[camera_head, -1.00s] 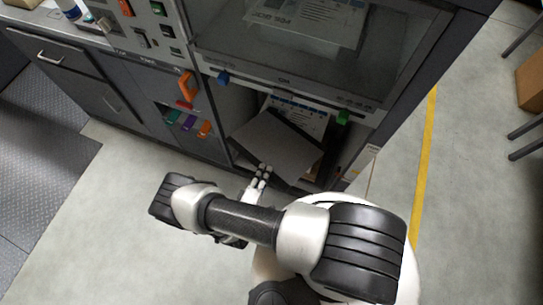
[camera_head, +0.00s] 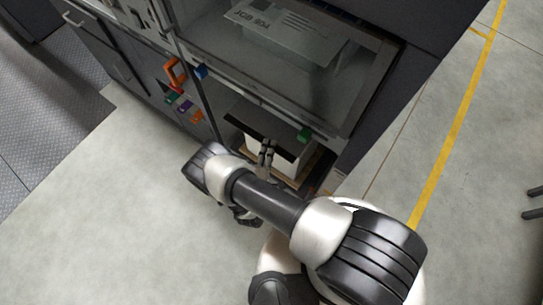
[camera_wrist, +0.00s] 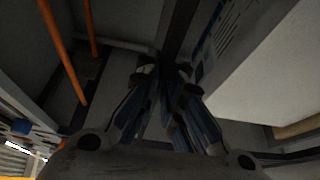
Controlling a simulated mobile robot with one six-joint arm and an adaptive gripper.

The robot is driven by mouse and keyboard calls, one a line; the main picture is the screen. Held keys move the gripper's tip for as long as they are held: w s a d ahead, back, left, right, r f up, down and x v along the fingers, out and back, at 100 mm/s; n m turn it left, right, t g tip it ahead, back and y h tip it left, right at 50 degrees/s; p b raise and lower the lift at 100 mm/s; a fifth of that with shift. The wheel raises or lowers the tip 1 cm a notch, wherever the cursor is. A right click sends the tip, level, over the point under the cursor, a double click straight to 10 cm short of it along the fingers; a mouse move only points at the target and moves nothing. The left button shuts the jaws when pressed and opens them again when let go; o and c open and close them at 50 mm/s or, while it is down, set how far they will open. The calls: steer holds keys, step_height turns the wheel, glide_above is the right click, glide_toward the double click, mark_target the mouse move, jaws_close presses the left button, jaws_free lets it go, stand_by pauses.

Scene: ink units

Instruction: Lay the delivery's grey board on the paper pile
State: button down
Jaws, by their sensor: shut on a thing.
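My gripper (camera_head: 266,148) reaches into the open bay at the front of the machine. I cannot tell if board and pile touch. In the wrist view my gripper (camera_wrist: 168,72) is shut on a thin dark edge, seemingly the board's (camera_wrist: 180,28). The paper pile (camera_wrist: 270,70) fills the right of that view as a pale block with a printed label. Much of the board is hidden.
The bay sits under a glass window (camera_head: 300,65) with a printed sheet behind it. A wooden pallet edge (camera_wrist: 297,128) shows by the pile.

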step_height(320, 180, down, 12)
steer(key=b, duration=0.4)
steer(key=shift+r, duration=0.2)
steer(key=c, duration=1.7)
jaws_free()
steer(key=shift+d, duration=0.1)
